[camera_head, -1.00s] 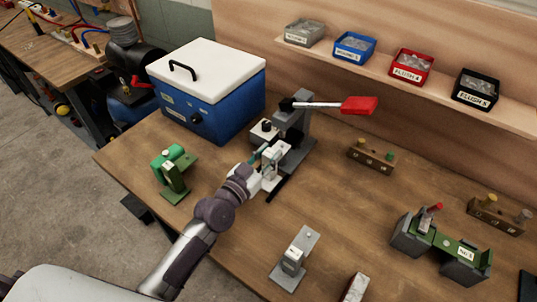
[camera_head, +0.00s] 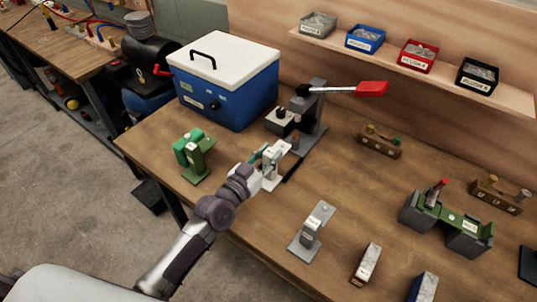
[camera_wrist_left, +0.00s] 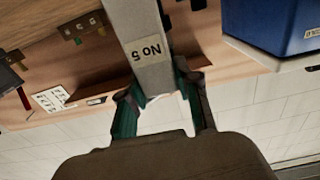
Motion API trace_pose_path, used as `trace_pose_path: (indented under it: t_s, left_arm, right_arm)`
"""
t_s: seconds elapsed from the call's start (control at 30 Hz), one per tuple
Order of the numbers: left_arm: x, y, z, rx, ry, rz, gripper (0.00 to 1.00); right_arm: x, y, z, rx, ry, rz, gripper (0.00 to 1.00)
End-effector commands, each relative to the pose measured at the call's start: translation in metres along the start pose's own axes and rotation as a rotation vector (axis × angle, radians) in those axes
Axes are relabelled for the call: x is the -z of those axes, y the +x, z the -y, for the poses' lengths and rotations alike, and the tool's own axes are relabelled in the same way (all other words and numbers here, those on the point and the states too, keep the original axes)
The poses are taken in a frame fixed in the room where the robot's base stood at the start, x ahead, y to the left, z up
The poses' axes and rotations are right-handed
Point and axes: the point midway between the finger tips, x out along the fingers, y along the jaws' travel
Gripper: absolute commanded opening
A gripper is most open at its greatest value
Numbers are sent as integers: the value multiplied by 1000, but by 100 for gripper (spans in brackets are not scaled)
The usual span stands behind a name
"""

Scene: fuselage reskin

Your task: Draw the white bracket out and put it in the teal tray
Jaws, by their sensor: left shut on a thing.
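The white bracket (camera_head: 271,177) is between the fingers of my left gripper (camera_head: 260,160) in the head view, just in front of the grey press with the red-handled lever (camera_head: 312,130). A narrow gap shows between the bracket and the press. In the left wrist view, the teal fingers of my left gripper (camera_wrist_left: 157,102) are shut on a pale piece, the bracket (camera_wrist_left: 150,62), labelled "No 5". Whether the bracket's foot touches the table cannot be told. The teal tray is not in view. My right gripper is not in view.
A blue box with a white lid (camera_head: 228,85) stands behind the gripper. A green bracket stand (camera_head: 195,158) is to the left and a grey one (camera_head: 313,232) to the front right. Brown and green fixtures stand at right. Bins sit on the shelf (camera_head: 430,75).

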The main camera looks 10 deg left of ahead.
Motion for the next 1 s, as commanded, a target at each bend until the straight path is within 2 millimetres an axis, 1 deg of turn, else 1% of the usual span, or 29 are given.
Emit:
trace_pose_path:
  t_s: [0.13,0.17,0.3,0.33,0.6,0.7,0.77,0.87,1.0]
  left_arm:
    - [1,0,0,0,0,-3,0]
    - [1,0,0,0,0,-3,36]
    - [1,0,0,0,0,-3,59]
    - [1,0,0,0,0,-2,62]
    - [1,0,0,0,0,-2,62]
    - [0,-5,0,1,0,0,62]
    - [-1,-12,0,0,0,1,62]
    - [0,-30,0,-1,1,1,62]
    - [-1,-61,0,0,2,3,62]
  right_arm:
    - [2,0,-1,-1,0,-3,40]
    - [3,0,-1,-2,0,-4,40]
    - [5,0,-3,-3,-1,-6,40]
    - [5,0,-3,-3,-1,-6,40]
    - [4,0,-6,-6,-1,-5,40]
    - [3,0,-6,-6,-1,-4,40]
    - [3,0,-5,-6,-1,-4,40]
    - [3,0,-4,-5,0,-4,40]
    - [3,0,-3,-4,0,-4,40]
